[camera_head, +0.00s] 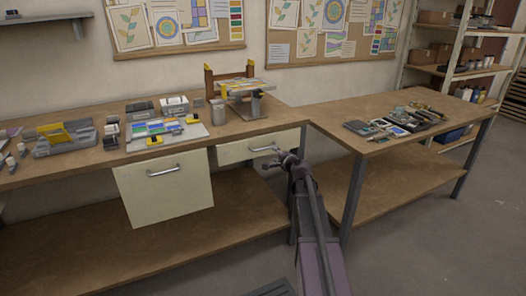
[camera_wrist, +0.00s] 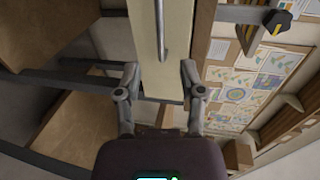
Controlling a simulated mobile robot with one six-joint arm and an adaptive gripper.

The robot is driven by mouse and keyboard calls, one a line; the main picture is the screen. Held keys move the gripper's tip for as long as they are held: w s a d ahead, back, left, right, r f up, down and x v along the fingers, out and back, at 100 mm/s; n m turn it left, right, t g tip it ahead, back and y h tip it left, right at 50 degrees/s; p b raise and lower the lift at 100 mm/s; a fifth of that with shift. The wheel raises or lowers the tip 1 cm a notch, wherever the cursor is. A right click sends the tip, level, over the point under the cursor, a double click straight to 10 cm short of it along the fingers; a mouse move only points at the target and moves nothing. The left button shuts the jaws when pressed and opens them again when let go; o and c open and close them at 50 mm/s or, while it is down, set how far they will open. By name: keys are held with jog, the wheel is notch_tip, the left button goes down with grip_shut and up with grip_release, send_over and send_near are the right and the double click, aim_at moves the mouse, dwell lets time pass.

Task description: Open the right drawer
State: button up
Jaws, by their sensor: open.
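The right drawer (camera_head: 232,151) is a shallow cream front under the workbench top, with a metal bar handle (camera_head: 262,149). It looks closed, with its front about level with the bench edge. My gripper (camera_head: 281,160) is at the right end of this drawer, close to the handle, and partly covers the drawer's right end. In the wrist view the cream drawer front (camera_wrist: 179,45) runs up the picture with the bar handle (camera_wrist: 160,30) on it. My gripper's open fingers (camera_wrist: 159,70) are spread to either side of the handle's lower end. I cannot tell any contact.
A larger cream drawer (camera_head: 165,195) with its own handle is to the left. The workbench top (camera_head: 70,169) carries paint trays, jars and a stand. A side table (camera_head: 330,115) with tools stands at right, its leg (camera_head: 353,200) near my arm. A lower shelf (camera_head: 215,228) lies below.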

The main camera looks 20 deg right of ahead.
aim_at(265, 148)
jog(key=b+x, duration=0.2)
jog(key=x, duration=0.8)
jog(key=shift+w, duration=0.4)
